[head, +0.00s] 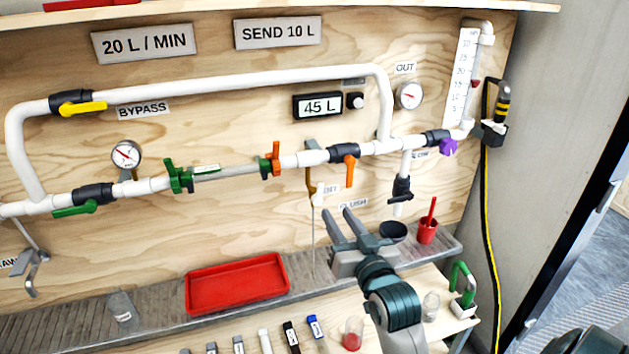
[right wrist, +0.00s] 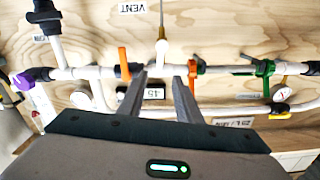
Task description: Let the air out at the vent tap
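The vent tap (head: 309,183) is a small brass-coloured fitting below the main pipe, with a thin tube hanging from it. Its label, VENT (head: 329,189), is partly hidden. My right gripper (head: 344,219) is open and empty, in front of the board, below and right of the tap. Its two fingers (right wrist: 159,80) are apart, with nothing between them. My left gripper is not in view.
A red tray (head: 237,283) lies on the shelf below.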

